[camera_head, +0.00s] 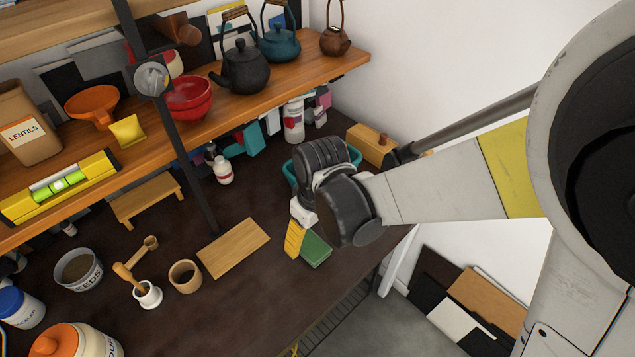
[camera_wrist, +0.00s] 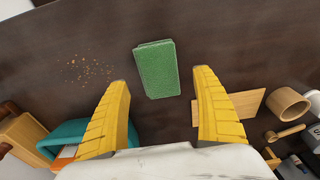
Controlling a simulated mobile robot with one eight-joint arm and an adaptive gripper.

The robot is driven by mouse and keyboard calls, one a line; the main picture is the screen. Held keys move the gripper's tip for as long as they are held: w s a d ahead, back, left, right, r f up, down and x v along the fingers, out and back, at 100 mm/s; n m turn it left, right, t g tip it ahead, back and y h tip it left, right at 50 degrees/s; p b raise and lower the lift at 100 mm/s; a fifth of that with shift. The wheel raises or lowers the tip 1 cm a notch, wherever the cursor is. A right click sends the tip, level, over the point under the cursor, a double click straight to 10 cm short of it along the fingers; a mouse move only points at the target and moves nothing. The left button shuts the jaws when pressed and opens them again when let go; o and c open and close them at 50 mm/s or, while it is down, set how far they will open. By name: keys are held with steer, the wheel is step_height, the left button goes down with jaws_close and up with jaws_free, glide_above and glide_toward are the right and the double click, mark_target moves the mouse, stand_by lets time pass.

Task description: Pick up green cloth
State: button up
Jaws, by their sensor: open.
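The green cloth (camera_wrist: 157,70) lies flat on the dark brown tabletop, a folded rectangular block in the wrist view. It lies beyond and between my two yellow fingers. My gripper (camera_wrist: 161,80) is open, its fingers spread wide with nothing between them. In the head view the green cloth (camera_head: 315,250) shows near the table's front edge, just right of and below my gripper (camera_head: 294,240), and part of it may be hidden by the gripper. I cannot tell the exact height of the fingertips above the table.
A wooden board (camera_head: 233,247) lies left of the cloth. A teal container (camera_wrist: 70,138) stands beside my gripper, with a wooden box (camera_head: 371,144) behind it. Crumbs (camera_wrist: 90,71) lie on the table. A wooden cup (camera_head: 185,276) stands further left. A shelf with kettles (camera_head: 245,68) overhangs the back.

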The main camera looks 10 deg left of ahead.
mark_target(309, 243)
steer(key=f+b, duration=0.1)
steer(key=f, duration=0.1)
steer(key=f+b, duration=0.1)
steer(key=f, duration=0.1)
steer(key=shift+w+a+f, duration=0.1)
steer(key=shift+a+f, duration=0.1)
steer(key=shift+f, duration=0.15)
steer(key=shift+r, duration=0.15)
steer(key=shift+c, duration=0.2)
steer(key=c, duration=1.1)
steer(key=shift+r, duration=0.1)
step_height(309, 243, up, 5)
steer(key=p, duration=0.2)
steer(key=shift+f+p, duration=0.2)
steer(key=shift+p, duration=0.15)
steer(key=d+r+p, duration=0.1)
steer(key=d+r, duration=0.1)
steer(key=d, duration=0.2)
steer(key=d+r+p, duration=0.1)
steer(key=d+r, duration=0.1)
steer(key=d, duration=0.1)
steer(key=d+r+p, duration=0.1)
steer(key=d+r, duration=0.1)
steer(key=d, duration=0.2)
steer(key=shift+s+d+r+p, duration=0.1)
steer(key=shift+s+d+p, duration=0.25)
steer(key=shift+s+p, duration=0.05)
